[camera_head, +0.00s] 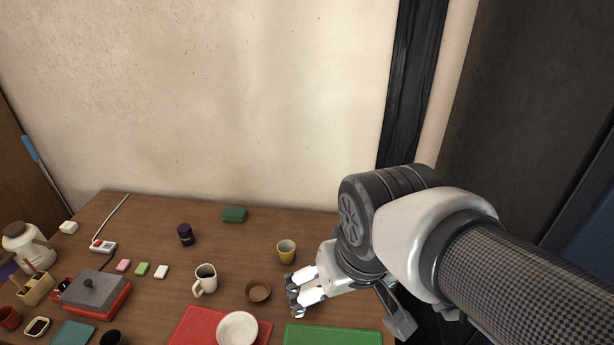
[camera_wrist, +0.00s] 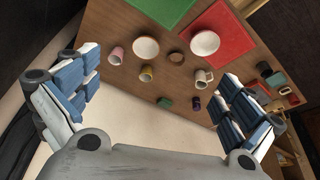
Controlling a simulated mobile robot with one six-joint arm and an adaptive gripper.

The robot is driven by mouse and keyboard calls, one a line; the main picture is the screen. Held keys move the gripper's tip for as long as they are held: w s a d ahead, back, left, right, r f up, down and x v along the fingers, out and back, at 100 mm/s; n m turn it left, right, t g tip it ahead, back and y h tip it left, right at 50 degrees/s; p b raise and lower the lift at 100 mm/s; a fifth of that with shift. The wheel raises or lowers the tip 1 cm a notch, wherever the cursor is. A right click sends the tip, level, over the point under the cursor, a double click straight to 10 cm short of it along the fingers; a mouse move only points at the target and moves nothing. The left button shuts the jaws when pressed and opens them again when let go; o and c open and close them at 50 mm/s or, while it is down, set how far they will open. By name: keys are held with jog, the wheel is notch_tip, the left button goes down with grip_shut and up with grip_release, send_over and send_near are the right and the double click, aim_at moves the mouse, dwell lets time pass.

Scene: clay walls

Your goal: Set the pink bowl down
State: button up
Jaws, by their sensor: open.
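No clearly pink bowl shows. A pale bowl (camera_wrist: 145,47) stands on the wooden table near the green mat in the wrist view; its tint is hard to tell, and my arm seems to hide it in the head view. A white bowl (camera_head: 237,328) sits upright on the red mat (camera_head: 190,325); it also shows in the wrist view (camera_wrist: 205,43). My gripper (camera_head: 296,292) is open, its fingers wide apart with nothing between them in the wrist view (camera_wrist: 158,85). It is above the table's right part, apart from both bowls.
A brown bowl (camera_head: 258,291), yellow cup (camera_head: 286,251), white mug (camera_head: 205,280) and pinkish cup (camera_wrist: 117,55) stand close by. The green mat (camera_head: 330,335) lies at the front. A red grill-like box (camera_head: 92,294) and small items fill the left. The wall is behind.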

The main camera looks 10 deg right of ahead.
jog(key=s+d+m, duration=0.1)
jog(key=s+d, duration=0.1)
jog(key=s, duration=0.5)
jog(key=shift+d+t, duration=0.25)
jog(key=shift+t, duration=0.15)
